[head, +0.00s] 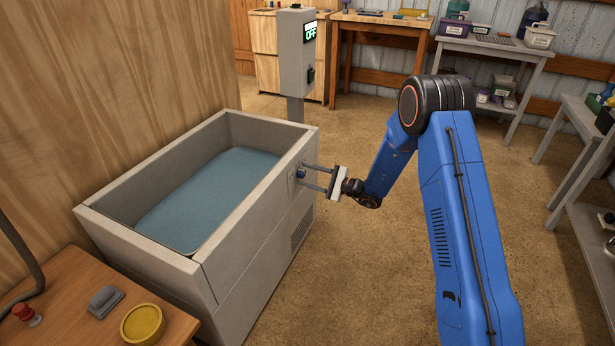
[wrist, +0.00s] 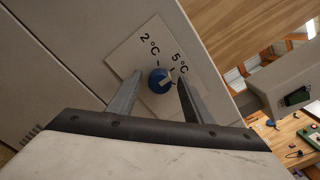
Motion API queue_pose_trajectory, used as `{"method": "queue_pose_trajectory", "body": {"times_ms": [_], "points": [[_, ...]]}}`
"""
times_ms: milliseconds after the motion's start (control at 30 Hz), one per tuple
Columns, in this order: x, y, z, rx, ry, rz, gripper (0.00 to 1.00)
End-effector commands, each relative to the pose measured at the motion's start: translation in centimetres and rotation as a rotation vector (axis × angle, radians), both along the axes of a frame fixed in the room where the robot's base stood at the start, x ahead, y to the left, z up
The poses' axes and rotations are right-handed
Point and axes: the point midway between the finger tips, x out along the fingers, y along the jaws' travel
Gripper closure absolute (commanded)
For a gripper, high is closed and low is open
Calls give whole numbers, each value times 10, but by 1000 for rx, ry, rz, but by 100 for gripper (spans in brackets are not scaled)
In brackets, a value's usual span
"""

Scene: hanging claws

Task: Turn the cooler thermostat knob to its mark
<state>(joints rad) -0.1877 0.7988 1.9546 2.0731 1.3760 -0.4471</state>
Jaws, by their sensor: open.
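The cooler (head: 255,225) is a large pale grey chest with an open top and a blue-grey surface inside. Its thermostat knob (wrist: 159,80) is blue with a pale pointer bar and sits on a light plate (wrist: 128,55) marked 2 °C and 5 °C. The pointer slants up and right, toward the 5 °C side; its exact alignment with a tick is too small to tell. The knob also shows in the head view (head: 301,173). My gripper (wrist: 153,88) is open, with one finger on each side of the knob. I cannot tell whether either finger touches it.
A grey post box (head: 296,50) with an OFF display stands behind the cooler. A wooden table (head: 90,300) with a red button, a grey switch and a yellow disc is at the front left. Benches and shelves line the back and right; the floor between is clear.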

Motion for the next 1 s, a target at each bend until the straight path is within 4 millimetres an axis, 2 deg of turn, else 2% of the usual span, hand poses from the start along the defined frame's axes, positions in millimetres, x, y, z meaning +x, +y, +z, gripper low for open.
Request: {"method": "queue_pose_trajectory", "body": {"times_ms": [167, 800, 1000], "points": [[-5, -17, 0, 0, 1, -3, 54], [-47, -134, -1, -1, 1, -4, 54], [-56, -155, 0, 0, 0, -1, 54]]}}
